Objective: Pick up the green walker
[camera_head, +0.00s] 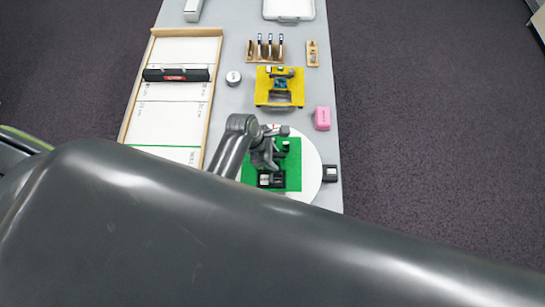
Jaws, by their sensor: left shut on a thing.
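The green walker (292,177), with a flat green body and small dark and light parts on it, is at the white round disc (313,169) near the table's right edge. My left gripper (275,152) comes down over the walker's upper left part and is shut on it. The fingertips are small and partly hidden by the gripper's own body. I cannot tell whether the walker touches the disc or is just above it. My large dark arm link hides the near part of the disc and table. My right gripper is not in view.
A yellow walker (263,98) stands behind the disc, with a pink block (322,118) to its right. A small dark device (330,173) sits by the disc's right edge. A round grey tin (233,78) and a wood-framed white board (173,122) lie left. Grey floor lies beyond the table.

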